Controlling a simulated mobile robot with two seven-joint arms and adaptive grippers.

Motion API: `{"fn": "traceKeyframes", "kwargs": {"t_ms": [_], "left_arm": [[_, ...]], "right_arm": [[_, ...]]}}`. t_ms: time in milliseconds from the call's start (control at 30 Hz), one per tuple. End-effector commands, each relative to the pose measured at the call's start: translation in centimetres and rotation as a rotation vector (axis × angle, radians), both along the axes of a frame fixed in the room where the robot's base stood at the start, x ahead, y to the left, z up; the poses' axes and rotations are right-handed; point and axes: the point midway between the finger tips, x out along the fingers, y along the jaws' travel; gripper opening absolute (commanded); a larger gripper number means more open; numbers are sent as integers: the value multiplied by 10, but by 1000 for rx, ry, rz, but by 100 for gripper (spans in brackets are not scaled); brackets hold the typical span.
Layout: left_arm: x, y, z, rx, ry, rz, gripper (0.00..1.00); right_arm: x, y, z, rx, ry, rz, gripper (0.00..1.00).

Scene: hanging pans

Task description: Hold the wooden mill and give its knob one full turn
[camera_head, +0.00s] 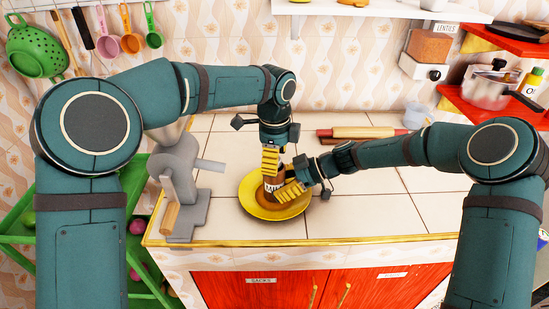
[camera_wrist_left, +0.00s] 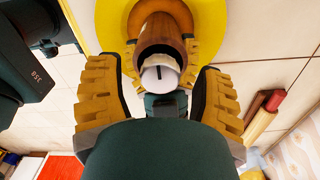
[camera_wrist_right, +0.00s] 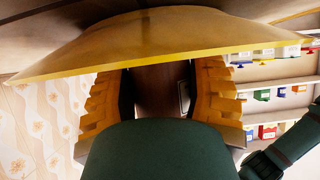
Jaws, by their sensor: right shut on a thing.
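The wooden mill (camera_head: 271,187) is brown with a white label and stands on a yellow plate (camera_head: 250,207). My right gripper (camera_head: 288,192) is shut on the lower mill body from the right side; the right wrist view shows the brown body (camera_wrist_right: 160,90) between its fingers. My left gripper (camera_head: 270,164) points down over the top of the mill. In the left wrist view its fingers (camera_wrist_left: 160,98) stand apart on either side of the mill's brown upper part (camera_wrist_left: 165,28) and a pale round part with a dark slot. The knob is largely hidden in the head view.
A grey stand-like device (camera_head: 180,185) is left of the plate. A rolling pin with red parts (camera_head: 360,133) lies behind my right forearm. The tiled counter (camera_head: 385,212) is clear at the right front. Its yellow front edge is close to the plate.

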Motion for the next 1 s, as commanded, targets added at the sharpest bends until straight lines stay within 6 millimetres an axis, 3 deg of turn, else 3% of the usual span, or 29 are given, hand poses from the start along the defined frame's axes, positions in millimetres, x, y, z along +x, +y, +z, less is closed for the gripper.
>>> {"fn": "traceKeyframes", "kwargs": {"t_ms": [333,800,1000], "left_arm": [[1,0,11,0,-3,1,67],[1,-1,98,-1,-4,1,67],[0,0,117,0,-1,0,67]], "right_arm": [[0,0,0,0,0,0,20],[0,0,0,0,0,-1,20],[0,0,0,0,0,-1,20]]}}
